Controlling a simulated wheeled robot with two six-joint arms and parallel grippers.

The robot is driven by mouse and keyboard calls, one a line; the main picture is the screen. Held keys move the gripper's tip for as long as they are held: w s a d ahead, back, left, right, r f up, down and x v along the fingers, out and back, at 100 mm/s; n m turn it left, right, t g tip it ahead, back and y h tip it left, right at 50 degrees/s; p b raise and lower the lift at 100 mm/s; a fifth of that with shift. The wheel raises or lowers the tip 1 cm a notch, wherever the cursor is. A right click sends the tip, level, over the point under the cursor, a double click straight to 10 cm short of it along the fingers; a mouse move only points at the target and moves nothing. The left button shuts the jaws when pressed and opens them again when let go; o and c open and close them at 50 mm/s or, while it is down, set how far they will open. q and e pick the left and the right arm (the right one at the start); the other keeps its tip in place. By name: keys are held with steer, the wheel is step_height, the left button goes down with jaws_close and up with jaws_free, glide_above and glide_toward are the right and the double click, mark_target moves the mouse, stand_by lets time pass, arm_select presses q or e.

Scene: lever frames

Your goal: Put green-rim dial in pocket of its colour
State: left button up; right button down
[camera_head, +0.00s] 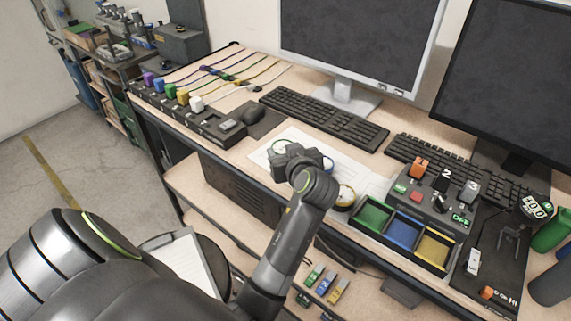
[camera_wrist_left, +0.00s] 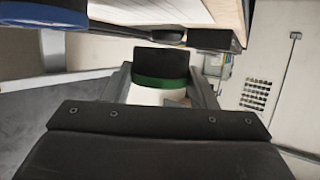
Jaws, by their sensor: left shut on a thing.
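My left gripper (camera_head: 289,157) is shut on the green-rim dial (camera_head: 279,146), over the white paper on the desk. In the left wrist view the dial (camera_wrist_left: 160,68) sits between the two fingers, a black body with a green band; I cannot tell whether it touches the paper. A blue-rim dial (camera_head: 329,164) is just right of the gripper, partly hidden by it. A yellow-rim dial (camera_head: 346,197) lies nearer the desk's front edge. The green pocket (camera_head: 374,217) is leftmost in the black tray, beside the blue pocket (camera_head: 403,231) and yellow pocket (camera_head: 434,248). My right gripper is out of view.
A control box (camera_head: 436,197) with coloured switches stands behind the tray. Keyboards (camera_head: 325,119) and monitors line the back. A gauge stand (camera_head: 508,238) is at the right.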

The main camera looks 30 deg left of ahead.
arm_select(q)
step_height(320, 180, up, 5)
steer(key=shift+r, duration=0.1)
steer(key=shift+w+d+r+m+t+h, duration=0.15)
steer(key=shift+d+r+m+t+h, duration=0.25)
steer(key=shift+d+t, duration=0.1)
steer(key=s+d+r+m+t+h, duration=0.1)
steer(key=d+r+m+t+h, duration=0.3)
steer(key=d+r+m+h, duration=0.4)
steer(key=shift+s+d+m+h, duration=0.2)
steer(key=shift+d+m+h, duration=0.8)
steer(key=shift+d, duration=0.75)
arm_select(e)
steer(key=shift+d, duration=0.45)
